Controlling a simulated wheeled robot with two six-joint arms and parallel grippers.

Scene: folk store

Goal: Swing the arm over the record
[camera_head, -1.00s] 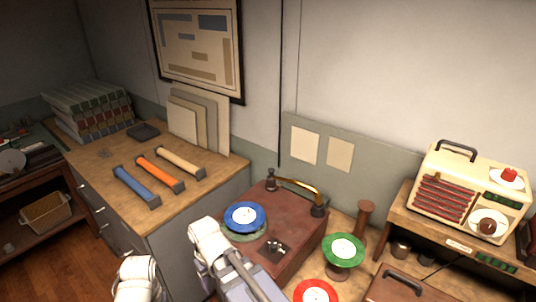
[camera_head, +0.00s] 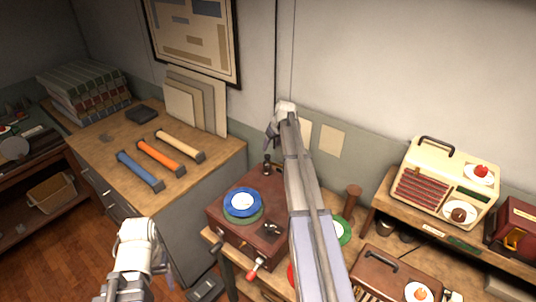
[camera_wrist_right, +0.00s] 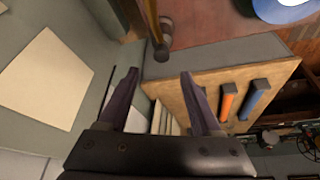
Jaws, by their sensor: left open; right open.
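The blue record (camera_head: 242,203) with a white label lies on the turntable of the reddish-brown record player (camera_head: 232,235). The record's edge shows top right in the right wrist view (camera_wrist_right: 284,8). The player's arm is mostly hidden behind my right arm; its dark end (camera_head: 267,166) shows behind the record, off it. That dark end (camera_wrist_right: 161,50) also shows in the right wrist view, beyond the spread fingers. My right gripper (camera_head: 271,132) is open and empty, above and behind the player. My left gripper (camera_head: 112,288) is open at the lower left, away from the player.
A counter at left holds blue (camera_head: 140,172), orange (camera_head: 163,157) and cream (camera_head: 181,147) rods. A cream radio (camera_head: 443,184) stands on a raised shelf at right. A green record (camera_head: 343,230) is partly hidden behind my right arm. A brown case (camera_head: 397,275) stands at lower right.

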